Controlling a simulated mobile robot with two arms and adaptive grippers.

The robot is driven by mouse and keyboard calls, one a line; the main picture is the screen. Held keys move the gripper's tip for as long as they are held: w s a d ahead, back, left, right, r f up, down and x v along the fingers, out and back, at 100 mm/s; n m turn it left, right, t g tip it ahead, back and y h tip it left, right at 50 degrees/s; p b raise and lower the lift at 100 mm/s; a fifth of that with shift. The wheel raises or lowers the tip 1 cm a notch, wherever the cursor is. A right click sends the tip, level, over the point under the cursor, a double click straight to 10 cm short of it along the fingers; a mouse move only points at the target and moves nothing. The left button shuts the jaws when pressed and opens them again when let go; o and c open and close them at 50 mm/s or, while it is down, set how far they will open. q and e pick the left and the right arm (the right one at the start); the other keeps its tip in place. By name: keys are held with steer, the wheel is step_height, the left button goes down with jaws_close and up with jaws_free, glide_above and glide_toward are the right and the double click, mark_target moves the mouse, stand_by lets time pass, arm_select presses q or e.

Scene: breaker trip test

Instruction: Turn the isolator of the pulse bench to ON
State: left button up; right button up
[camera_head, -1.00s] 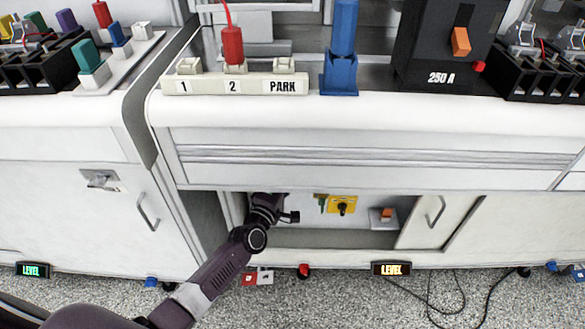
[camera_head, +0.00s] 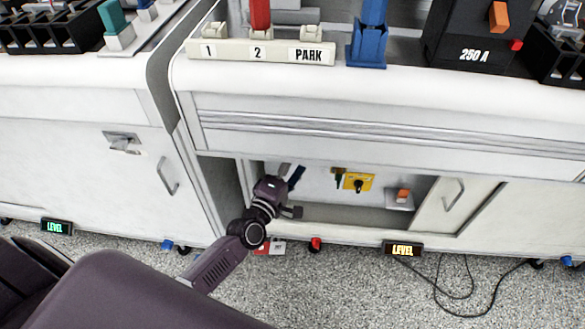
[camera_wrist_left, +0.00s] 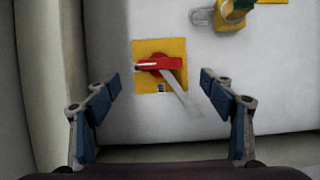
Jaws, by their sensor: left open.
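In the left wrist view a red rotary handle (camera_wrist_left: 154,63) sits on a yellow plate (camera_wrist_left: 145,83) on a pale panel, and appears to be the isolator. The handle lies roughly horizontal, with a white mark toward its left end. A pale strip (camera_wrist_left: 181,94) slants down to the right from it. My left gripper (camera_wrist_left: 160,83) is open and empty, its blue-padded fingers on either side of the handle and apart from it. In the head view my left gripper (camera_head: 291,192) reaches into the open cabinet bay and hides the red handle. My right gripper is not in view.
Right of the gripper, a yellow plate with a black knob (camera_head: 358,183) and a small orange switch (camera_head: 403,194) are in the bay. A cabinet door (camera_head: 455,207) borders the bay. The bench top (camera_head: 380,88) overhangs above. Cables (camera_head: 455,290) lie on the floor.

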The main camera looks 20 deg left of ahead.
arm_select(q)
steer(key=s, duration=0.4)
steer(key=shift+s+a, duration=0.25)
steer(key=shift+s, duration=0.1)
